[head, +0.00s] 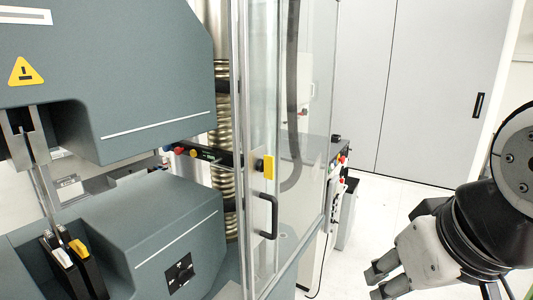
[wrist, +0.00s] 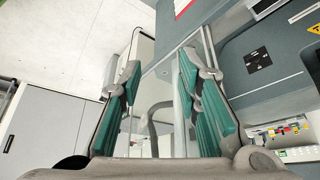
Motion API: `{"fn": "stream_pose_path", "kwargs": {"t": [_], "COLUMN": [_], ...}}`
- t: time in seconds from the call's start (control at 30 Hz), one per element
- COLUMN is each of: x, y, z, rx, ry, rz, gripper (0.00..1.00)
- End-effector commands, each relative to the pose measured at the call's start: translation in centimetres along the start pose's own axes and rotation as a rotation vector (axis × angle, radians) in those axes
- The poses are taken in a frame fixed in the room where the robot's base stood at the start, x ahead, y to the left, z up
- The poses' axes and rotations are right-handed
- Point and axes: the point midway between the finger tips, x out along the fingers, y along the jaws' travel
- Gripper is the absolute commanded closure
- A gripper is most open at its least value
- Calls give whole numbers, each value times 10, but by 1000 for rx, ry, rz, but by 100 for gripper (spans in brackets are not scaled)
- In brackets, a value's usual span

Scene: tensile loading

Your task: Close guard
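The guard (head: 288,110) is a clear panel in a metal frame. It stands at the right side of the testing machine, and the machine's front and grips are uncovered to its left. A black handle (head: 268,215) is on the guard's frame, with a yellow tab (head: 268,166) above it. My gripper (head: 374,283) is at the lower right, apart from the guard and right of the handle. In the wrist view my gripper (wrist: 158,80) has its green-padded fingers spread with nothing held. Clear panel and metal frame show beyond the fingers; the handle cannot be made out surely there.
The grey testing machine (head: 160,240) fills the left side, with specimen grips (head: 65,250) at its front. A control unit with coloured knobs (head: 340,158) stands behind the guard. Grey cabinet doors (head: 420,90) are at the back. The white floor (head: 375,225) between is mostly clear.

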Motion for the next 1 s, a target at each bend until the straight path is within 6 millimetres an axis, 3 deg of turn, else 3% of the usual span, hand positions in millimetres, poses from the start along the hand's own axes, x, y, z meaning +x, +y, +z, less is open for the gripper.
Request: {"fn": "stream_pose_path", "kwargs": {"t": [0.03,0.1,0.13,0.37,0.57,0.8,1.0], "x": [1,6,11,84,148,218,278], "y": [0,-1,-2,-26,-56,-73,-58], "z": [0,-1,-1,-8,-29,-81,-138], "rx": [1,6,11,103,229,415,596], "ry": [-2,-19,-34,-279,-476,-566,-495], "rz": [-1,-8,-15,-172,-425,-793,-1114], "gripper": [82,98,100,100,100,100,100]}}
